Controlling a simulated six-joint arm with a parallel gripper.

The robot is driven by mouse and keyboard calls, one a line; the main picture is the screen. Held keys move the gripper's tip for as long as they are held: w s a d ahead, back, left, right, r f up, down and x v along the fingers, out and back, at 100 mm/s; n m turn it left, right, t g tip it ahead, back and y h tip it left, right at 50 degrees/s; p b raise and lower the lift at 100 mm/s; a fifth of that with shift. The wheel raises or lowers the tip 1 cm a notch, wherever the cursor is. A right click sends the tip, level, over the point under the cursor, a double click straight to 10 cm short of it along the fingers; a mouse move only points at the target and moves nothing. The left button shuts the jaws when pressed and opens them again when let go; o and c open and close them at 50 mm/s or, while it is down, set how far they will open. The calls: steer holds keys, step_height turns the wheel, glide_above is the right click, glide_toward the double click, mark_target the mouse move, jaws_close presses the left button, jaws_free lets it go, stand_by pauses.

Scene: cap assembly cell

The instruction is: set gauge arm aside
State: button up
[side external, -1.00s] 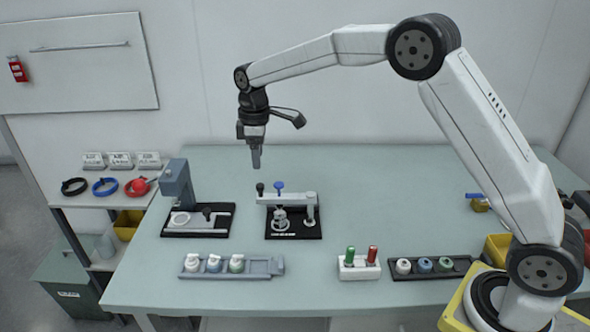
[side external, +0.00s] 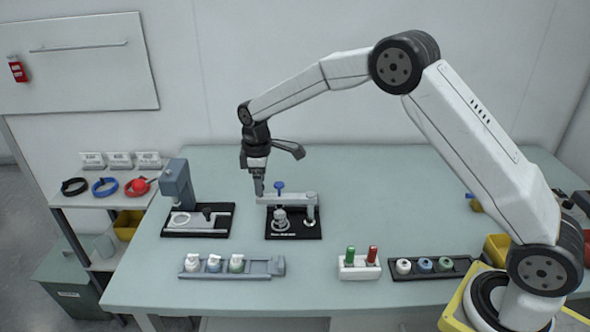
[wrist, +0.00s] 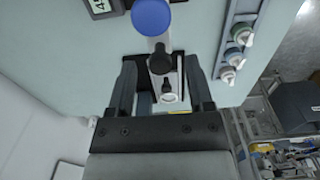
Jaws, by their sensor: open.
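The gauge arm (side external: 296,199) is a light grey bar lying across a black fixture base (side external: 294,233) in the middle of the table. A blue knob (side external: 279,186) stands on it, and also shows large in the wrist view (wrist: 152,17). My gripper (side external: 259,189) is at the bar's left end, pointing down. Its fingers hide the black knob there in the side view. In the wrist view my gripper (wrist: 160,78) is open, with the black knob (wrist: 160,58) between its fingers and gaps on both sides.
A grey press-like station (side external: 178,190) stands to the left. A grey rack with several caps (side external: 232,266) lies in front, with red and green pegs in a white block (side external: 359,266) and a dark rack (side external: 430,267) to the right. The table's back right is clear.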

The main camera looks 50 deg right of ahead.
jaws_close()
stand_by(1.5)
